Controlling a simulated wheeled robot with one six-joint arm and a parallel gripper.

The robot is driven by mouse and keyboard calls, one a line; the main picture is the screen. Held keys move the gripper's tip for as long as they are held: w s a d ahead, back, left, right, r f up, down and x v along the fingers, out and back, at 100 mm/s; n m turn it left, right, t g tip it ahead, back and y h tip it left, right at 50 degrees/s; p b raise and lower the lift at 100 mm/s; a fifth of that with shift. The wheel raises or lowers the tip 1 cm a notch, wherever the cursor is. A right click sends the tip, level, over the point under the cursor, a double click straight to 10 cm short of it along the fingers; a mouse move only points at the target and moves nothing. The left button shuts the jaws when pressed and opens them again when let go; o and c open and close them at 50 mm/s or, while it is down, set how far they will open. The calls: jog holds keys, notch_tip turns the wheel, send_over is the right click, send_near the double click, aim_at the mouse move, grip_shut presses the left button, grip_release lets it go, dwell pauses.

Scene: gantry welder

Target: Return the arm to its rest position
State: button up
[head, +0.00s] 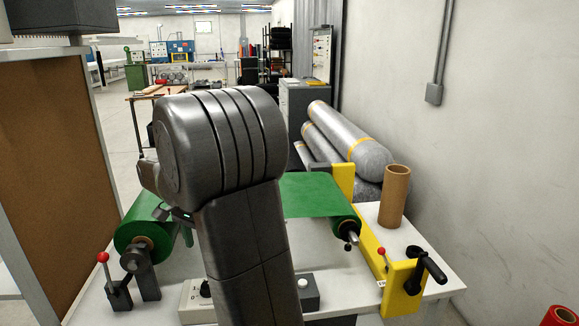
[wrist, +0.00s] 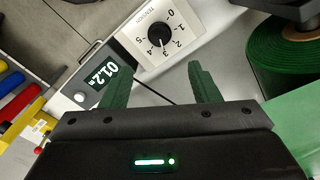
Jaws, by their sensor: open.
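My arm rises through the middle of the head view and hides part of the bench behind it. In the wrist view my gripper (wrist: 178,90) has its two green fingers spread apart with nothing between them. Past the fingertips are a white box with a tension dial (wrist: 158,38) and a small display (wrist: 103,86) reading about 01.2. The white box also shows in the head view (head: 192,312), partly behind my arm. Most of my gripper is hidden behind my arm in the head view.
A bench (head: 180,285) carries a green roll (head: 137,228), green sheet (head: 310,195), red-knobbed lever (head: 117,290), yellow bracket (head: 402,288) with a black crank, and upright cardboard tube (head: 395,197). Large wrapped rolls (head: 345,140) lie behind. A brown panel (head: 50,170) stands left; a wall is right.

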notch_tip(320, 180, down, 13)
jog(key=shift+f, duration=0.1)
dwell(0.3)
